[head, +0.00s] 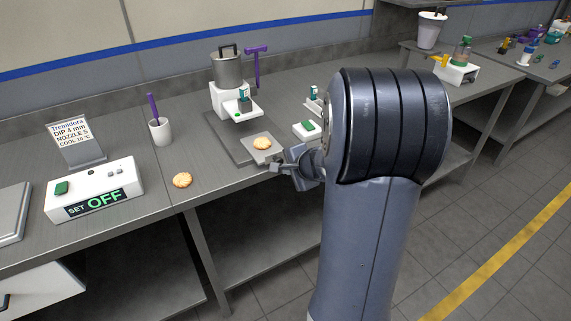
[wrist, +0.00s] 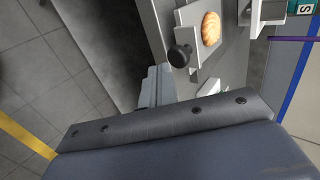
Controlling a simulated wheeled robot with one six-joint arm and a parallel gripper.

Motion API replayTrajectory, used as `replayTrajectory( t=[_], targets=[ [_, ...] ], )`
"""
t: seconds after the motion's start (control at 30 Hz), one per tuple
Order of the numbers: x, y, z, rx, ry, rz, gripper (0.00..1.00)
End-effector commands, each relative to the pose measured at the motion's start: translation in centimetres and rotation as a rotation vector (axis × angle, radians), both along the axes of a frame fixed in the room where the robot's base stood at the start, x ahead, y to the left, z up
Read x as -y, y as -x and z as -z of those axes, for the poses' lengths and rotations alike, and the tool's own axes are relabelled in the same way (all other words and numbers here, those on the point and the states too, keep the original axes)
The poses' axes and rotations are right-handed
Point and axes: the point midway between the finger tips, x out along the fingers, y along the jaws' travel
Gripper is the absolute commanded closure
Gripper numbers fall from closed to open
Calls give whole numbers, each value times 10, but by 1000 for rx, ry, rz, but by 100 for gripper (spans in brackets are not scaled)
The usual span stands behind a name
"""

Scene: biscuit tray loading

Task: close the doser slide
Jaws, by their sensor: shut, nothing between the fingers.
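The doser (head: 226,75) is a steel pot with a dark handle, set on a white base on the bench. In front of it, a pale slide plate (head: 250,155) is drawn out toward the bench's front edge, with a golden biscuit (head: 262,143) on it. The wrist view shows the plate (wrist: 205,65), the biscuit (wrist: 211,28) and a dark round knob (wrist: 180,55) at the plate's near end. My gripper (head: 272,166) is shut and empty, low beside the plate's front end. In the wrist view its fingers (wrist: 155,85) are just short of the knob; contact is not visible.
A white unit with a green button (head: 306,127) stands right of the plate. A second biscuit (head: 182,180), a white cup (head: 160,131) and a control box reading SET OFF (head: 95,188) are to the left.

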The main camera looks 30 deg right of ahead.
Motion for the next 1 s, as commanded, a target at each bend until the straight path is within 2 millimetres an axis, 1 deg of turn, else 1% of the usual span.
replayTrajectory(
  t=[0.1,0.2,0.57,0.67,0.77,1.0],
  targets=[
    [-1,-10,-2,-1,0,-1,100],
    [-1,-14,-2,0,1,-1,100],
    [-1,-15,-1,0,1,-1,100],
    [-1,-22,-1,-1,0,-1,100],
    [-2,-39,-1,-2,0,-4,100],
    [-4,-95,-3,-2,0,-4,100]
  ],
)
